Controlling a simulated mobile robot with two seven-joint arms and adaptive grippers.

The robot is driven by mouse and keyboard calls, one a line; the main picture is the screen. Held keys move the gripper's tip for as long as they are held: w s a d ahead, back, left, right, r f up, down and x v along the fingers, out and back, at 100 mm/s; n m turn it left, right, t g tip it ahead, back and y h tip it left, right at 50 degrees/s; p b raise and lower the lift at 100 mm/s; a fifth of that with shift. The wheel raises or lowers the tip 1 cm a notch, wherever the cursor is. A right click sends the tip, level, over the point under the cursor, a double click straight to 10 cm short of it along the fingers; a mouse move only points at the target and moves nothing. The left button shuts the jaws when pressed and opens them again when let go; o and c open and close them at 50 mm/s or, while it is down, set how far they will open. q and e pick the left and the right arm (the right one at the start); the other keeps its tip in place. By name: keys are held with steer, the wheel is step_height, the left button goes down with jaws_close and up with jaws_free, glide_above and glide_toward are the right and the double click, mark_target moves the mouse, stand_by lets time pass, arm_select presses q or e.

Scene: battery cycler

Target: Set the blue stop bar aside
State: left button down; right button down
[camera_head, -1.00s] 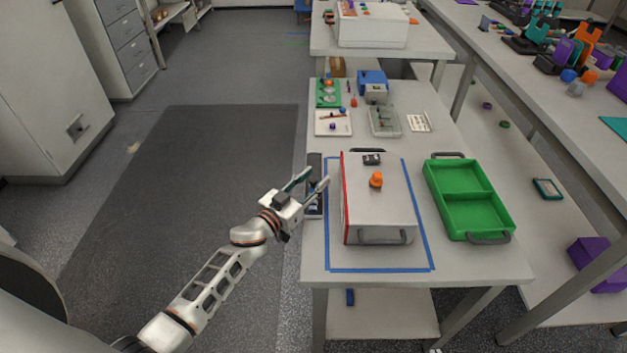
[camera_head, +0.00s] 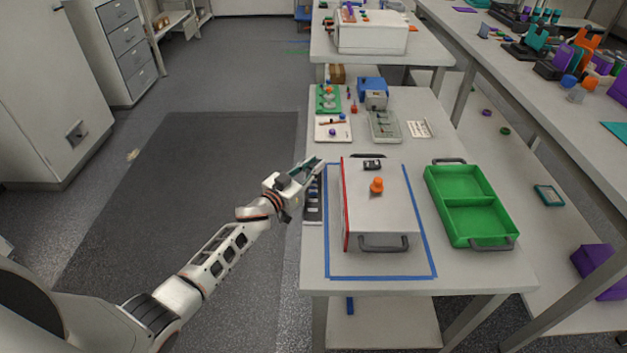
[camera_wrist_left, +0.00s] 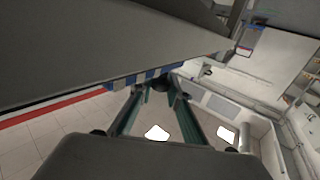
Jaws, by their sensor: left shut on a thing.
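My left gripper (camera_head: 316,165) is at the table's left edge, beside the back left corner of the white box, with its fingers closed together. In the left wrist view its fingers (camera_wrist_left: 160,92) converge on a small dark and blue piece, which I take to be the blue stop bar (camera_wrist_left: 150,76). Most of that piece is hidden by the fingers and by a large grey surface above. In the head view the held piece cannot be made out. My right gripper is not in view.
The white box (camera_head: 380,205) with a red left edge and an orange knob stands inside blue tape. A dark slotted strip (camera_head: 312,207) lies left of it. A green two-compartment tray (camera_head: 468,205) is at right. Small trays and a blue device (camera_head: 371,86) stand behind.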

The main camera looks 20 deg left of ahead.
arm_select(q)
steer(key=w, duration=0.2)
steer(key=w+a+b, duration=0.1)
steer(key=w, duration=0.1)
steer(key=shift+f, duration=0.2)
steer(key=shift+w+a+r, duration=0.1)
steer(key=shift+w+a, duration=0.05)
steer(key=shift+w, duration=0.05)
steer(key=shift+r, duration=0.2)
steer(key=shift+a, duration=0.1)
steer(key=c, duration=1.9)
jaws_free()
steer(key=shift+w, duration=0.1)
steer(key=shift+w+f, duration=0.1)
steer(key=shift+w, duration=0.05)
steer(key=shift+s, duration=0.2)
